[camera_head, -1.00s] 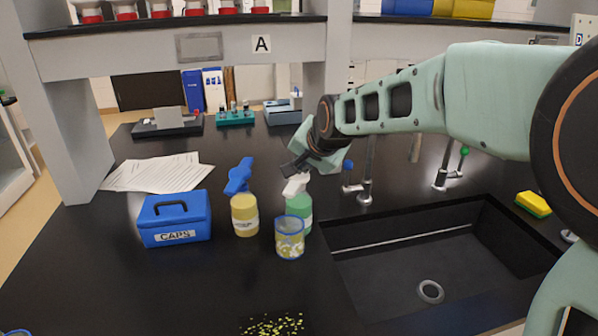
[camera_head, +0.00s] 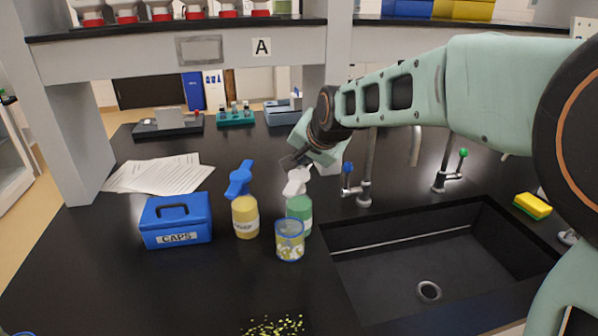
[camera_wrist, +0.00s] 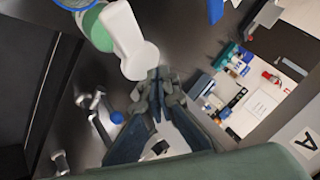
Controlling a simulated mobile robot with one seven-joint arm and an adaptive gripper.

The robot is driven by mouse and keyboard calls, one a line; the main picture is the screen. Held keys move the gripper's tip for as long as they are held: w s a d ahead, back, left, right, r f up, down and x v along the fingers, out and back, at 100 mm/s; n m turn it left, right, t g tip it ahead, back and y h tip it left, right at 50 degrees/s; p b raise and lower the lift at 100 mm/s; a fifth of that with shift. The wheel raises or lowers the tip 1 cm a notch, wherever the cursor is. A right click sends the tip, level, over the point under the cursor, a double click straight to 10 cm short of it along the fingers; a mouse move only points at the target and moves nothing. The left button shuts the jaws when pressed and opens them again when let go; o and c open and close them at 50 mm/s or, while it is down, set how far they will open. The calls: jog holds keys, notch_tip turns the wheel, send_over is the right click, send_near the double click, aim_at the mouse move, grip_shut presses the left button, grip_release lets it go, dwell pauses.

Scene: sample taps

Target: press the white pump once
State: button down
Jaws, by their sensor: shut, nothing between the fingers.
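The white pump (camera_head: 297,181) tops a green bottle (camera_head: 299,209) that stands upright on the black bench, behind a yellow-patterned cup. In the wrist view the white pump (camera_wrist: 133,42) shows large, just beyond my fingertips, with a bit of the green bottle (camera_wrist: 96,30) beside it. My gripper (camera_head: 288,162) is shut and empty. It is close above the white pump in the head view; I cannot tell whether the fingertips touch it. The gripper's fingers also show in the wrist view (camera_wrist: 155,82).
A yellow bottle with a blue pump (camera_head: 245,215) stands left of the green bottle. The patterned cup (camera_head: 290,240) is in front. A blue caps box (camera_head: 175,222) is farther left. The sink (camera_head: 430,265) and a tap (camera_head: 367,175) are to the right.

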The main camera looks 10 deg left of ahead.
aim_at(301, 175)
jog(key=shift+r+p, duration=1.65)
jog(key=shift+r, duration=0.95)
jog(key=shift+d+f, duration=0.1)
jog(key=shift+f, duration=0.05)
